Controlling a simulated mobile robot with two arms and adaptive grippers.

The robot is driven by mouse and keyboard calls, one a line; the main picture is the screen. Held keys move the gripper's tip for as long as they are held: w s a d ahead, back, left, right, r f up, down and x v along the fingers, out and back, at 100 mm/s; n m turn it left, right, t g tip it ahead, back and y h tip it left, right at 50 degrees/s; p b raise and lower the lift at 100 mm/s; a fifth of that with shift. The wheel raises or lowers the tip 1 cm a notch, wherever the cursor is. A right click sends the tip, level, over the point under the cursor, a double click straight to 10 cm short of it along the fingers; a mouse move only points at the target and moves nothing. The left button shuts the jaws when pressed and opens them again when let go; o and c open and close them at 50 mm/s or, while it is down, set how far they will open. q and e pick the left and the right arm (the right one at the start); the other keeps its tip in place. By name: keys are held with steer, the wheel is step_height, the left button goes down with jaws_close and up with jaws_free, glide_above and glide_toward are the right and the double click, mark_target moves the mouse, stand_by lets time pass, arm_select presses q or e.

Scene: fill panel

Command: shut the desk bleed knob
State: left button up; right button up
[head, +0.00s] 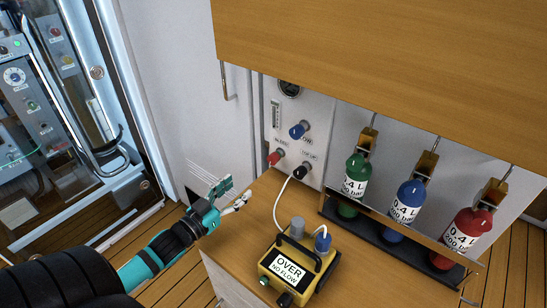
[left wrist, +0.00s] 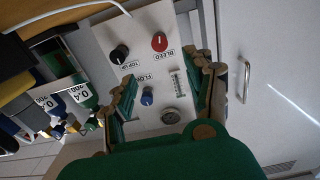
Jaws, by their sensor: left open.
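The bleed knob is a red knob (head: 275,157) low on the left of the pale panel (head: 312,112). In the left wrist view the red knob (left wrist: 159,42) sits above the label BLEED, beyond the fingertips. A blue flow knob (head: 299,130) is above it and a black top up knob (head: 302,170) to its right. My left gripper (head: 235,193) is open and empty, left of the desk top and apart from the red knob. In the left wrist view its fingers (left wrist: 165,92) stand wide on both sides of the panel. My right gripper is not in view.
A yellow device (head: 268,262) reading OVER NO FLOW stands on the wooden desk (head: 230,238), with a white hose (head: 278,212) running to the panel. Green (head: 357,170), blue (head: 409,199) and red (head: 473,230) bottles stand in a rack at right. A wooden cabinet (head: 390,50) overhangs the desk.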

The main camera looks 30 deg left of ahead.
arm_select(q)
glide_toward(271, 160)
steer(key=w, duration=0.9)
steer(key=shift+w+d+p, duration=0.1)
steer(key=shift+d+p, duration=0.15)
steer(key=shift+p, duration=0.15)
steer(key=shift+w, duration=0.25)
jaws_close()
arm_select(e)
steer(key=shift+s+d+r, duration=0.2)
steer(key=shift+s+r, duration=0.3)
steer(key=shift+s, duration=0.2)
